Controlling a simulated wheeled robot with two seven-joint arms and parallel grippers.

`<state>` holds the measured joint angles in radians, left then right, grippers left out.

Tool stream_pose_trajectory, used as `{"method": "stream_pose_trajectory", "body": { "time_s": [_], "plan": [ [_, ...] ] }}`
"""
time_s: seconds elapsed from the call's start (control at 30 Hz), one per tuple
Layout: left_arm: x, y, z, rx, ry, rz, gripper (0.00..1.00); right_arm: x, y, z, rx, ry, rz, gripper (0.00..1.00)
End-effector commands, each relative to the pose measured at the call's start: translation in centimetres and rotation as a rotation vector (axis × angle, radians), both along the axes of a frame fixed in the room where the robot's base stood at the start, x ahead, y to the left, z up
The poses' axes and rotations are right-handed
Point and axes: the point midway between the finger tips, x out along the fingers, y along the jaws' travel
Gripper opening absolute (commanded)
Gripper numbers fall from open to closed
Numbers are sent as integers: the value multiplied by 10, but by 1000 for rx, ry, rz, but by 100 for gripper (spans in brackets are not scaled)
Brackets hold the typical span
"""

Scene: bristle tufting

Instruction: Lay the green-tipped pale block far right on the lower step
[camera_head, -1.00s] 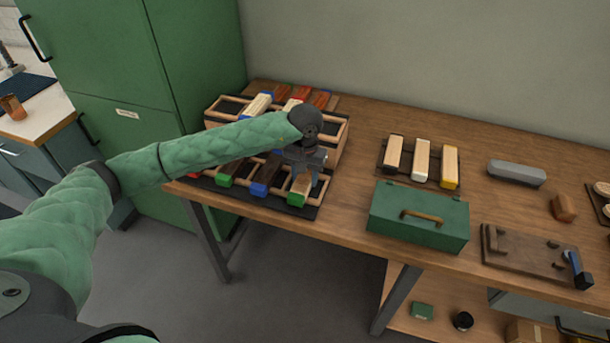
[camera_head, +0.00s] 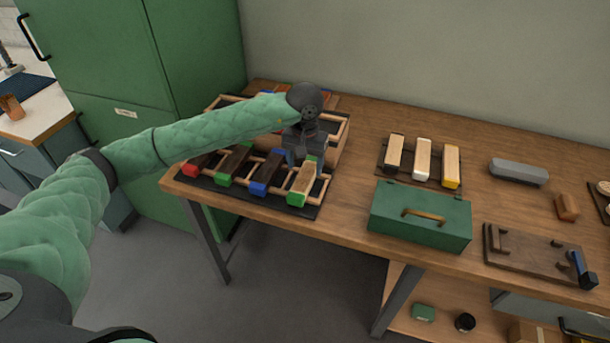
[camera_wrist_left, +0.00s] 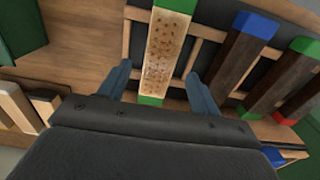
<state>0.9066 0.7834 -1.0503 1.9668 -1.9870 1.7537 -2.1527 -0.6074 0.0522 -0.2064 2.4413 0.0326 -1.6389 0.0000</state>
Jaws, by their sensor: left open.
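The green-tipped pale block (camera_head: 302,182) lies at the far right of the lower step (camera_head: 322,188) of the rack, its green end toward the front edge. In the left wrist view the pale block (camera_wrist_left: 167,50) lies between wooden rails, with a green tip at both ends and dark specks on its top. My left gripper (camera_head: 302,157) is over the block's back end. In the left wrist view its two fingers (camera_wrist_left: 158,82) are spread apart, one on each side of the block, with gaps beside it. My right gripper is not in view.
Dark blocks with red, green and blue tips (camera_head: 266,172) lie left of the pale block on the lower step. The upper step behind is partly hidden by my arm. A green toolbox (camera_head: 420,215) and a mat with three pale blocks (camera_head: 422,160) stand to the right.

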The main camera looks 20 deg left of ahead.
Motion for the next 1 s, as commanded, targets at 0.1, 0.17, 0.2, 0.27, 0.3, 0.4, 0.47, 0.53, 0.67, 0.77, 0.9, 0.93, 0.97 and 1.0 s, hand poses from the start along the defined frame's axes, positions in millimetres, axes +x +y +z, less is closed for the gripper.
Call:
{"method": "stream_pose_trajectory", "body": {
  "time_s": [0.1,0.17,0.2,0.27,0.3,0.4,0.47,0.53,0.67,0.77,0.9,0.93,0.97,1.0],
  "plan": [
    [1,0,20,0,-4,-1,63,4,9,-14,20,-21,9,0],
    [1,0,31,0,-4,0,63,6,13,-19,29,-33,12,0],
    [1,0,37,0,-3,0,63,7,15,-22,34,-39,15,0],
    [1,0,47,0,-4,0,63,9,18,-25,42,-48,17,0],
    [0,0,52,0,-3,-1,63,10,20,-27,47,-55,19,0],
    [1,0,63,0,-2,-1,63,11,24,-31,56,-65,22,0],
    [0,0,68,0,-1,-1,63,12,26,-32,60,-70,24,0],
    [0,0,71,0,0,0,63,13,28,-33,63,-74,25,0],
    [0,0,75,0,0,0,63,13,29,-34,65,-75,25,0],
    [0,0,75,0,0,0,63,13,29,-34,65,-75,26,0],
    [0,0,75,0,0,0,63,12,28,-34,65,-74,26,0],
    [0,0,75,0,0,0,63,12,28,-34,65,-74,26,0],
    [0,0,75,0,0,0,63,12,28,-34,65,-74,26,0],
    [0,0,75,0,0,0,63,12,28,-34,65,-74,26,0]
  ]
}}
